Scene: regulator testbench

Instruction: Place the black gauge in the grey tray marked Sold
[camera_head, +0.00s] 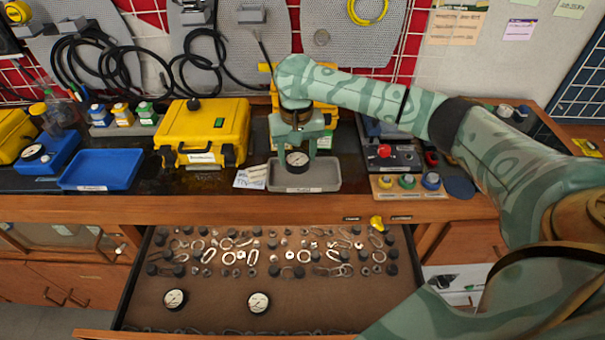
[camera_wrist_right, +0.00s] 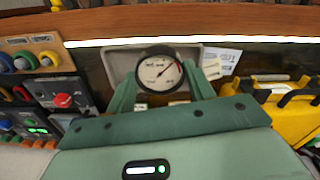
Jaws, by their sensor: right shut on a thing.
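The black-rimmed gauge (camera_head: 297,160) with a white dial is between the fingers of my right gripper (camera_head: 296,150), which is shut on it. The grey tray (camera_head: 325,182) stands near the front edge of the bench, directly beneath the gripper. The gauge is at or just over the tray; I cannot tell whether it touches the tray floor. The tray's front label is too small to read. In the right wrist view the gauge (camera_wrist_right: 159,71) faces the camera between the two green fingers (camera_wrist_right: 160,82), with the tray (camera_wrist_right: 210,58) behind it. My left gripper is not in view.
A blue tray (camera_head: 98,170) and yellow case (camera_head: 203,133) stand to the left. A panel with colored knobs (camera_head: 408,183) is close on the right. Below, an open drawer (camera_head: 220,285) holds two white-faced gauges (camera_head: 259,302) (camera_head: 175,299) and rows of small parts.

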